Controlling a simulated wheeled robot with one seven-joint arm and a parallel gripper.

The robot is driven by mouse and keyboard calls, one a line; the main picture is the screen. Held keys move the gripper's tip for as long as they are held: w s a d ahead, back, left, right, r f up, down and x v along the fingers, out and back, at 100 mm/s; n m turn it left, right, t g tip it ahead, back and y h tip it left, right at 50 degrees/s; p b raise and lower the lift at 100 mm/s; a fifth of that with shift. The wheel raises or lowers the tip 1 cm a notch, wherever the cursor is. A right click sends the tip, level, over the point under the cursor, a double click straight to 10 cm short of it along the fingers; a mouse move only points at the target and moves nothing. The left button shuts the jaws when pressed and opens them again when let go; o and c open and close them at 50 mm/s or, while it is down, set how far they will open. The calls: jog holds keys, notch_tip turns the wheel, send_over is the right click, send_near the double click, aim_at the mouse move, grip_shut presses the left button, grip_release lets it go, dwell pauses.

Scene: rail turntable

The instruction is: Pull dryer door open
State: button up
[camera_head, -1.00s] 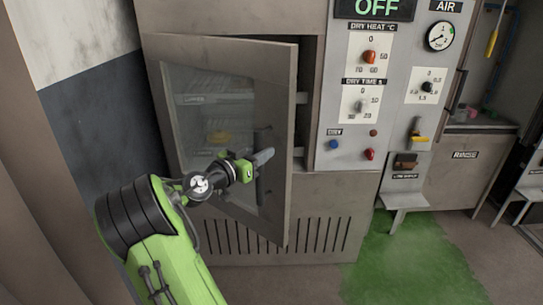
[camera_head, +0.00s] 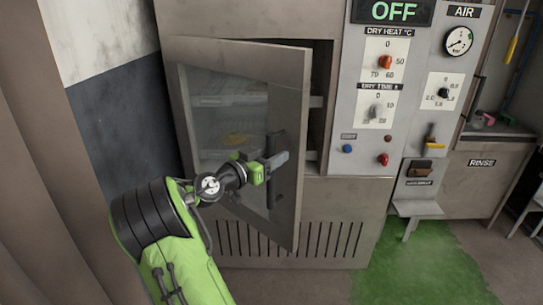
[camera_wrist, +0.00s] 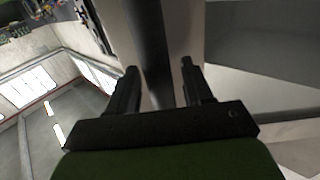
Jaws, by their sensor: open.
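The dryer door (camera_head: 290,120) is a grey metal frame with a glass pane, standing ajar and swung out from the dryer cabinet (camera_head: 345,190). Its dark vertical handle (camera_head: 273,150) is on the right part of the door. My gripper (camera_head: 281,158) is at the handle. In the wrist view the dark handle bar (camera_wrist: 155,50) passes between the two fingers of my gripper (camera_wrist: 158,68), with gaps on both sides. The fingers are open. Shelves show dimly through the glass.
The control panel (camera_head: 378,100) with knobs, buttons and an OFF display (camera_head: 396,11) is to the right of the opening. A small bracket shelf (camera_head: 416,208) juts out at the right. Green stain (camera_head: 415,265) covers the floor there. A dark wall (camera_head: 115,130) stands left of the door.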

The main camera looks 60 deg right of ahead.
jog(key=p, duration=0.3)
send_near(284, 115)
jog(key=x, duration=0.5)
jog(key=shift+s+d, duration=0.1)
